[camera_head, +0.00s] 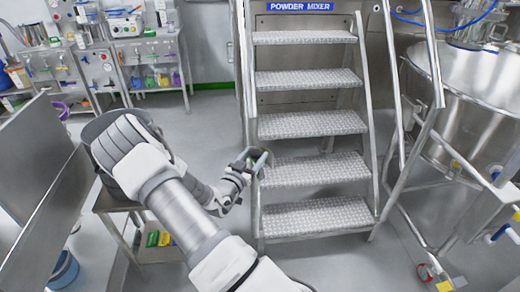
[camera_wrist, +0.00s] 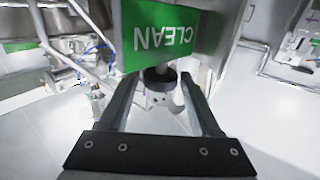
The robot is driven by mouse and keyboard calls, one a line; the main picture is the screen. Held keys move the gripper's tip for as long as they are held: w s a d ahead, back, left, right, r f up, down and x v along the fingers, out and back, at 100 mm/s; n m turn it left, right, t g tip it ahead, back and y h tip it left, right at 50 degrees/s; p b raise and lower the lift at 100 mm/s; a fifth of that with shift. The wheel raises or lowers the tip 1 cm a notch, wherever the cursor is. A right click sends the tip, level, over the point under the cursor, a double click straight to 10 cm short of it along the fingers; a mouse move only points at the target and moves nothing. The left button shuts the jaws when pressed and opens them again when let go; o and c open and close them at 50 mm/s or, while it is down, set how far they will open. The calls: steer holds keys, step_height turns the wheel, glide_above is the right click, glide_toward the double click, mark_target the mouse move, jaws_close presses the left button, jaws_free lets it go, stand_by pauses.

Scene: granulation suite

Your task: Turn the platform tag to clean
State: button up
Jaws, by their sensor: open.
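A green tag (camera_wrist: 165,32) with the white word CLEAN, reading upside down, fills the top middle of the wrist view. A short black round piece (camera_wrist: 159,76) shows just under its lower edge. My gripper (camera_wrist: 158,84) is open, with one finger on each side of that black piece; I cannot tell whether either finger touches it. In the head view my gripper (camera_head: 256,160) is at the left rail of the steps, and the tag's face cannot be made out there.
Metal steps (camera_head: 313,123) under a POWDER MIXER sign (camera_head: 300,7) stand beside my gripper. A large steel vessel (camera_head: 480,75) is at the right. A low table (camera_head: 165,255) and a steel panel (camera_head: 35,165) are at the left.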

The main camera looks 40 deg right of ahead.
steer(key=shift+x, duration=2.2)
steer(key=shift+c, duration=0.2)
jaws_close()
